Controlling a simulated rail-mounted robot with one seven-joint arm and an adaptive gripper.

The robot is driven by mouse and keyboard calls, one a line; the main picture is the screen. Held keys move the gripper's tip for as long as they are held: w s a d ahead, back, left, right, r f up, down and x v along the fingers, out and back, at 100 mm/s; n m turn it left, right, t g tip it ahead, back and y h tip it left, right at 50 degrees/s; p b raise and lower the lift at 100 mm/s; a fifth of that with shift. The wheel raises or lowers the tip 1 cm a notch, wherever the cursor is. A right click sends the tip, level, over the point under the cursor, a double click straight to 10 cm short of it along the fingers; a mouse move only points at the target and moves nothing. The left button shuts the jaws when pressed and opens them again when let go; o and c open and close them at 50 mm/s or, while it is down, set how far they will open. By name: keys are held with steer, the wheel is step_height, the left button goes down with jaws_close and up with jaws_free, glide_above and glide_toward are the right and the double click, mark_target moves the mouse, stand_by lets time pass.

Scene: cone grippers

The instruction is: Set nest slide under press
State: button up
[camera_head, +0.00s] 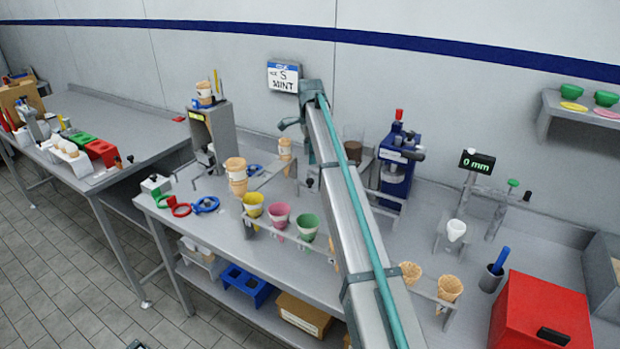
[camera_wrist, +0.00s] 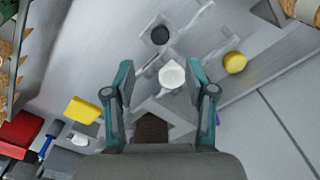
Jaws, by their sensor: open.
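A blue upright unit that looks like the press (camera_head: 398,165) stands at the back of the bench, with a red top and a pale round part low in its opening. My arm crosses in front of its left side, so its surroundings are partly hidden. My gripper (camera_wrist: 160,75) is open in the wrist view, with its teal fingers spread. A white round piece (camera_wrist: 172,75) shows between the fingers, on or above grey metalwork; I cannot tell whether it is the nest slide. No contact with the fingers shows. My gripper's fingertips are not clear in the head view.
A black round knob (camera_wrist: 160,35) and a yellow round piece (camera_wrist: 235,63) lie near the gripper. Yellow, pink and green cups (camera_head: 279,215) stand in a front rack. Waffle cones (camera_head: 450,288) and a red box (camera_head: 540,310) are at right. Grey bench shows between stations.

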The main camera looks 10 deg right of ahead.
mark_target(310, 180)
step_height(310, 180, down, 10)
steer(key=shift+r+p, duration=0.1)
steer(key=shift+p, duration=1.1)
jaws_close()
